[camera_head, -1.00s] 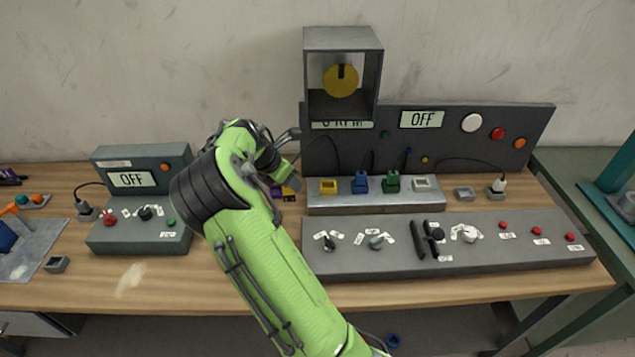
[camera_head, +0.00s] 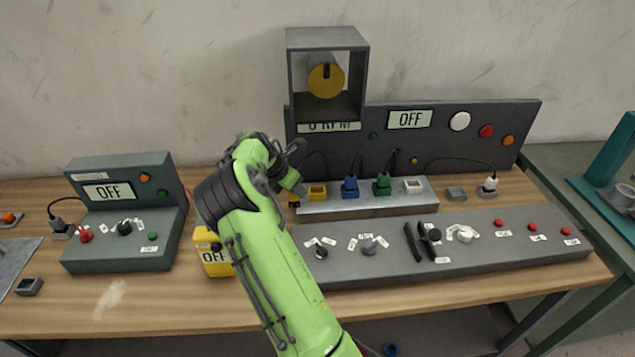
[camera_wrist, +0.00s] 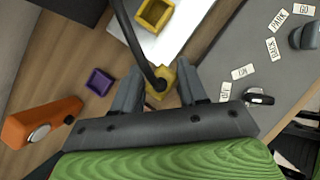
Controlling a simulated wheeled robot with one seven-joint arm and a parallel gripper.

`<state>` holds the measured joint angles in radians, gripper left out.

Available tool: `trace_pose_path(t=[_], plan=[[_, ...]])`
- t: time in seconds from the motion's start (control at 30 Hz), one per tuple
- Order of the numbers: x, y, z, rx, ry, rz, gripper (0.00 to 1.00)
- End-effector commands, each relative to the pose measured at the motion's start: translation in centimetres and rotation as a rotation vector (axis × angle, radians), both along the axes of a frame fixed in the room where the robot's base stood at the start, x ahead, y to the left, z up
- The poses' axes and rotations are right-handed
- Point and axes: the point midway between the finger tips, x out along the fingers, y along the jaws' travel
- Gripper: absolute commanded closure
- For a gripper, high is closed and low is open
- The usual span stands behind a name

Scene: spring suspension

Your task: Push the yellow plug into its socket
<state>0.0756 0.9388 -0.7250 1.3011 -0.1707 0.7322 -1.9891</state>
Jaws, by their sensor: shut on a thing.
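The yellow plug (camera_wrist: 159,94) is between the fingers of my gripper (camera_wrist: 158,88) in the wrist view, with a black cable running up from it. In the head view the plug (camera_head: 293,201) is a small yellow patch, mostly hidden beside my gripper (camera_head: 298,190). The yellow socket (camera_wrist: 155,13) is an open square box on the light metal strip. It also shows in the head view (camera_head: 317,192), just right of my gripper. The plug is apart from the socket, which looks empty.
A purple socket (camera_wrist: 99,82) and an orange device (camera_wrist: 42,122) are on the wooden table. Blue (camera_head: 350,188) and green (camera_head: 382,185) plugs sit along the strip. The sloped control panel (camera_head: 470,250) lies in front. A yellow OFF box (camera_head: 214,258) stands left of my arm.

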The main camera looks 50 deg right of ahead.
Motion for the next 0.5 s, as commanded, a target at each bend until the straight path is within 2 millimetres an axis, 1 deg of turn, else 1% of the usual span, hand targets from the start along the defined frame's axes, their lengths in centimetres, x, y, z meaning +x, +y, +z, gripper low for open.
trace_pose_path(t=[0.03, 0.1, 0.27, 0.4, 0.5], plan=[[0.0, -1.7, 0.1, -0.002, 0.000, -0.004, 0.88], [0.2, -3.7, 0.1, -0.001, -0.001, -0.003, 0.88], [0.5, -7.9, 0.2, -0.001, -0.002, -0.003, 0.88], [0.8, -9.6, 0.2, 0.000, 0.000, 0.001, 0.88], [0.8, -10.2, 0.1, 0.000, 0.001, 0.000, 0.88]])
